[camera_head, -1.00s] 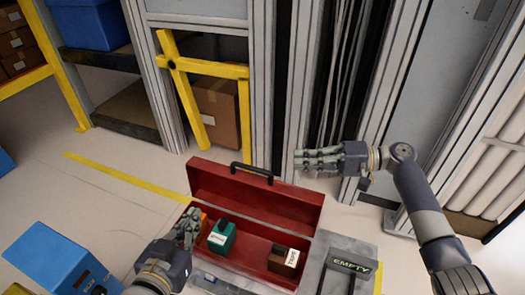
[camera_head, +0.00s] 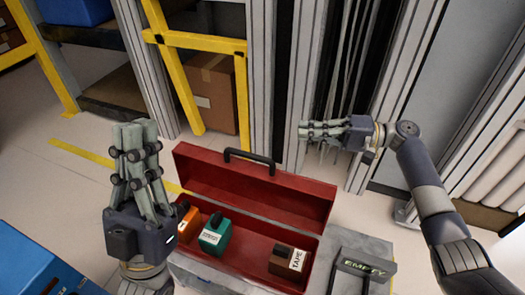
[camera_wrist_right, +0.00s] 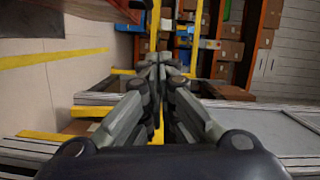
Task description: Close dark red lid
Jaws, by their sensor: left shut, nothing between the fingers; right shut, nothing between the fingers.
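The dark red lid (camera_head: 225,177) stands open, tilted up at the back of the red toolbox (camera_head: 245,270), with a black handle (camera_head: 250,156) on its top edge. Inside the box lie an orange item (camera_head: 188,222), a green item (camera_head: 215,236) and a dark brown item labelled TAPE (camera_head: 290,260). My left gripper (camera_head: 136,128) is shut and empty, pointing up, left of the box and lid, apart from the lid. My right gripper (camera_head: 303,130) is shut and empty, pointing left, behind and above the lid's right part. It also shows in the right wrist view (camera_wrist_right: 158,60).
A blue bin (camera_head: 40,262) is at front left. Yellow frame bars (camera_head: 195,42), a cardboard box (camera_head: 215,90) and metal posts (camera_head: 290,60) stand behind.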

